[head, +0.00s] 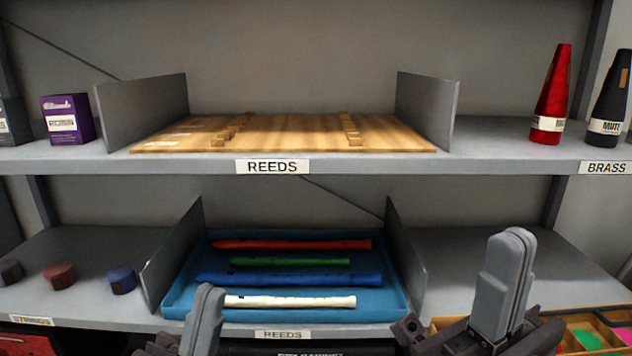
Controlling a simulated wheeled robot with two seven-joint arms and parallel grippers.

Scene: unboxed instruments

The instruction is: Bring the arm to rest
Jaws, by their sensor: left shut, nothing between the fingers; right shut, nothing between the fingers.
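My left gripper (204,318) is at the bottom of the head view, left of centre. It is shut and empty, in front of the lower shelf's blue tray (172,294), and hides part of the tray's near left side. My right gripper (503,280) is at the bottom right, pointing up. It is shut and empty, in front of the lower shelf to the right of the tray and its divider. Neither gripper appears to hold anything. The rest of both arms is mostly out of view.
The tray holds red (292,244), green (290,262), blue (290,279) and white (292,301) recorders between grey dividers (405,258). A wooden board (290,131) lies on the upper shelf. Red (553,95) and black (611,100) mutes stand right. A wooden box (572,318) sits low right.

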